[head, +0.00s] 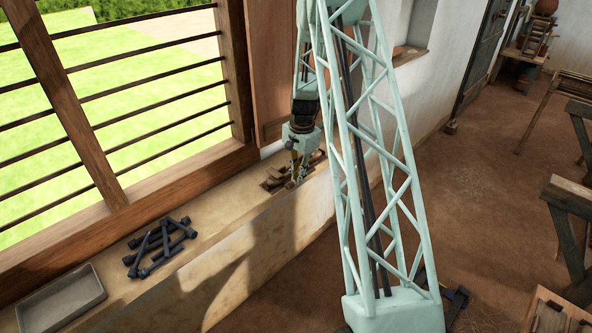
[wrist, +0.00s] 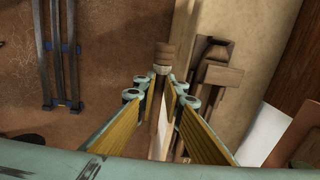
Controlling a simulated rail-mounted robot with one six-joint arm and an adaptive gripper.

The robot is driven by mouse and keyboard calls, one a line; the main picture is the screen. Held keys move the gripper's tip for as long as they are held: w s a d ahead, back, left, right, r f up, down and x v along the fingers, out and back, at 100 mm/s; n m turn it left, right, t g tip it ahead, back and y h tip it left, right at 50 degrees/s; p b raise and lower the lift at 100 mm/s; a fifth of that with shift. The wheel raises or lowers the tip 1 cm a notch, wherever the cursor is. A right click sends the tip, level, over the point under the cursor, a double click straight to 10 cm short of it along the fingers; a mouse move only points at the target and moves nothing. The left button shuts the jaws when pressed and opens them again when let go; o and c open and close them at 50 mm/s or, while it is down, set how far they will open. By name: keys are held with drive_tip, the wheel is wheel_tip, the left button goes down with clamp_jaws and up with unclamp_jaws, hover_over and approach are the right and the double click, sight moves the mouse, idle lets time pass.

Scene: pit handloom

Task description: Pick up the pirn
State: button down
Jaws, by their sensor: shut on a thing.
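My gripper (head: 297,172) is low over the sill ledge, at a small pile of brown wooden pieces (head: 273,184). In the wrist view my gripper (wrist: 161,88) has its yellow-padded fingers on either side of a slim wooden pirn (wrist: 163,56) and is shut on it. The pirn's ringed brown head sticks out beyond the fingertips, and its paler shaft runs back between the pads. More wooden pieces (wrist: 215,73) lie close to the right of it. In the head view the held pirn cannot be told apart from the pile.
A heap of dark bar-like pieces (head: 158,246) and a grey tray (head: 60,298) stand left along the ledge (head: 225,205). The barred window (head: 120,100) rises behind it. Wooden frames (head: 570,205) stand on the brown floor at right. The ledge between heap and pile is clear.

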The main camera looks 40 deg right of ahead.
drive_tip(key=shift+s+a+r, duration=0.1)
drive_tip(key=shift+s+a, duration=0.35)
drive_tip(key=shift+s, duration=0.3)
drive_tip(key=shift+s+a+r, duration=0.1)
drive_tip(key=shift+s+a, duration=0.3)
drive_tip(key=shift+s, duration=0.3)
drive_tip(key=shift+a, duration=0.15)
